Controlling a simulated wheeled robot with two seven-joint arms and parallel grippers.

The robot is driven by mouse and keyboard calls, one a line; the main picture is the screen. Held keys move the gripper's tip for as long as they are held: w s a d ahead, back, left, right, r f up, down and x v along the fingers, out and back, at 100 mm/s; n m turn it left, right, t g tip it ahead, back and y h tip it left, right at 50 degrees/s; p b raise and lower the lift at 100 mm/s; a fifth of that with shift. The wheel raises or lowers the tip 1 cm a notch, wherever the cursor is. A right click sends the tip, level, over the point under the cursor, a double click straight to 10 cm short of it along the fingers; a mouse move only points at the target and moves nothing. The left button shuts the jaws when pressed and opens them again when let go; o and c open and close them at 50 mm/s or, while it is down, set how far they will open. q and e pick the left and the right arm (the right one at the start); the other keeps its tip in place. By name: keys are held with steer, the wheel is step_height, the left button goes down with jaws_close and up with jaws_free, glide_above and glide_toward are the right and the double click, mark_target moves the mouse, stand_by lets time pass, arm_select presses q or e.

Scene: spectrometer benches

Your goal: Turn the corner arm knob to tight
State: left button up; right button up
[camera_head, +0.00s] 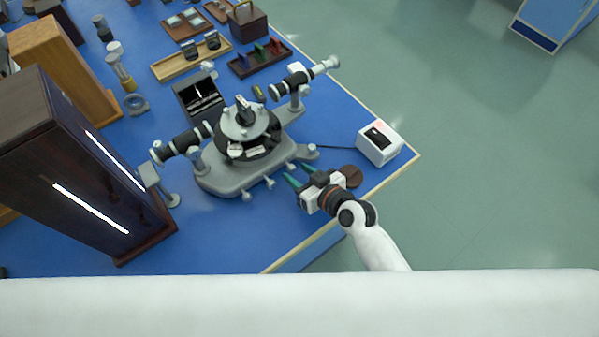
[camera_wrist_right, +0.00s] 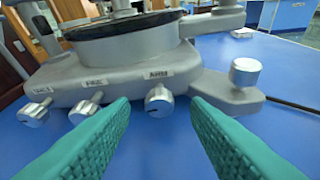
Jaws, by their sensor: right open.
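The grey spectrometer (camera_head: 236,172) stands on the blue bench. In the right wrist view its base (camera_wrist_right: 130,72) has silver knobs along its near side under small labels that I cannot read surely. The corner arm sticks out at the base's right end and carries an upright silver knob (camera_wrist_right: 245,71), which in the head view is at the right corner (camera_head: 312,149). My right gripper (camera_head: 289,174) is open and empty, its green fingers pointing at the base. Between the fingertips, a little ahead, shows a side knob (camera_wrist_right: 159,100); the corner knob is right of the fingers. My left gripper is not in view.
A white box with a dark panel (camera_head: 380,142) stands right of the spectrometer, with a dark cable running to it. A dark round disc (camera_head: 351,175) lies beside my gripper. A tall dark wooden cabinet (camera_head: 70,170) stands at left.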

steer(key=shift+w+a+f, duration=0.1)
steer(key=shift+w, duration=0.05)
steer(key=shift+c, duration=0.2)
jaws_close()
steer(key=shift+f+b, duration=0.1)
steer(key=shift+b, duration=0.2)
steer(key=shift+m+y, duration=0.3)
steer(key=shift+m, duration=0.2)
steer(key=shift+g, duration=0.3)
steer(key=shift+o, duration=0.2)
jaws_free()
